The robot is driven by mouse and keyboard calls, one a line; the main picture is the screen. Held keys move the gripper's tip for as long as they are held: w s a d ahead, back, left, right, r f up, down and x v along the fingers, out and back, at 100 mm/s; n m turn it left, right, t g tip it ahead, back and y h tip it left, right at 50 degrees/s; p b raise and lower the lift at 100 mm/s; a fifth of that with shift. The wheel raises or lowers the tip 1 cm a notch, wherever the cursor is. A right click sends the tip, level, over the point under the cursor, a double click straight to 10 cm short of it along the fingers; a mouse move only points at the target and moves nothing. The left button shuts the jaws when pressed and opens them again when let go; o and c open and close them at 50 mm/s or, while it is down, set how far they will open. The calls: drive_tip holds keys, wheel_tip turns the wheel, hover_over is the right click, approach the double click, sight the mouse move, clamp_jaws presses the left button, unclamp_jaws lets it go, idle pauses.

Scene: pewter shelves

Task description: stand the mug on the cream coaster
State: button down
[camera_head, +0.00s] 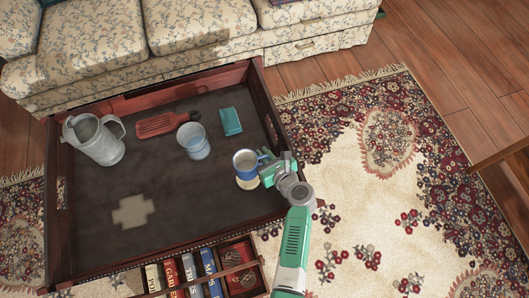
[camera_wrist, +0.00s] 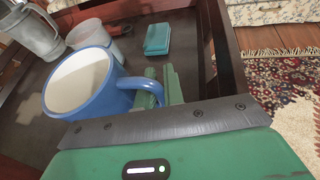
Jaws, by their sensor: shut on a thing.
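The blue mug (camera_head: 245,163), white inside, is upright near the right end of the dark tray-like table. In the wrist view the mug (camera_wrist: 85,85) fills the left middle, its handle toward my fingers. My gripper (camera_head: 266,168) is shut on the mug's handle from the right; its green fingers (camera_wrist: 160,88) show at the handle in the wrist view. A round cream coaster (camera_head: 249,184) shows just below the mug in the head view, partly hidden by it. I cannot tell whether the mug's base touches it.
A glass tumbler (camera_head: 194,142), a red slotted paddle (camera_head: 160,125), a teal box (camera_head: 231,121) and a metal jug (camera_head: 95,140) stand farther back. A pale cross-shaped patch (camera_head: 132,211) lies at the left front. Raised wooden rims (camera_head: 265,100) border the table. The front middle is clear.

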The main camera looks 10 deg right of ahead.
wheel_tip(320, 180, down, 6)
drive_tip(key=b, duration=0.5)
drive_tip(key=shift+f+b, duration=0.5)
drive_tip(key=shift+b, duration=0.15)
idle(0.4)
drive_tip(key=c, duration=1.4)
unclamp_jaws()
drive_tip(key=shift+c, duration=0.2)
drive_tip(key=p+v, duration=0.4)
drive_tip(key=v, duration=0.3)
drive_tip(key=shift+s+d+r, duration=0.15)
drive_tip(key=shift+s, duration=0.15)
